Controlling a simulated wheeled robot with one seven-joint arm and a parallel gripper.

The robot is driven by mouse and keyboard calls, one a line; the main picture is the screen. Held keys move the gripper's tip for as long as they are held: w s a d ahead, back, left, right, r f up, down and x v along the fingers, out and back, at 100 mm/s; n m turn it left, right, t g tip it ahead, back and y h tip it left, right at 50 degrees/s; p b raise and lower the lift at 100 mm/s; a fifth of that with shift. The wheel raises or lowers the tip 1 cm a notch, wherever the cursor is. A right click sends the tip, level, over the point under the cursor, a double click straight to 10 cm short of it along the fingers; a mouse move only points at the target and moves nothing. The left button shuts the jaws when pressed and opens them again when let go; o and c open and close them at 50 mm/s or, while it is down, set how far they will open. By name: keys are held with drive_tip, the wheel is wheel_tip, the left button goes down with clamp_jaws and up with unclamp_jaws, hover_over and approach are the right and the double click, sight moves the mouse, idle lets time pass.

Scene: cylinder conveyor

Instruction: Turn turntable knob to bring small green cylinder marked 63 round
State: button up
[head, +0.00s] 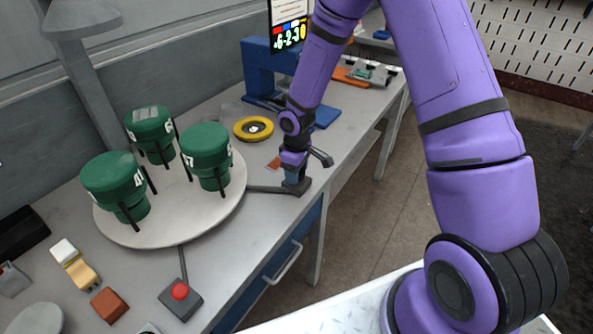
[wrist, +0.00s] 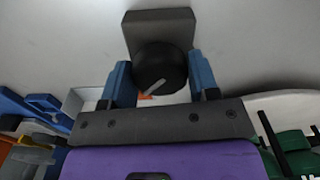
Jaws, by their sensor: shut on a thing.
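A round grey-white turntable (head: 218,209) carries three green cylinders held by black posts. The front-left cylinder (head: 112,180) shows white figures that look like 41. The right cylinder (head: 207,147) shows a figure ending in 7. The back cylinder (head: 148,124) has a pale patch on top, and its marking is unclear. I cannot read 63 on any of them. The black knob (wrist: 160,66) has a white pointer line and sits on a dark block. My gripper (wrist: 160,84) is shut on the knob, one blue finger on each side. In the head view my gripper (head: 296,178) points down at the table's right edge.
A box with a red button (head: 180,292) stands in front of the turntable. A yellow ring (head: 253,128) and a blue stand (head: 262,75) with a lit display lie behind. Small blocks (head: 109,305) lie front left. A lamp post rises at the back left.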

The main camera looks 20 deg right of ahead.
drive_tip(key=o, duration=0.9)
drive_tip(key=shift+r, duration=0.15)
wheel_tip(320, 180, up, 10)
drive_tip(key=shift+r, duration=0.25)
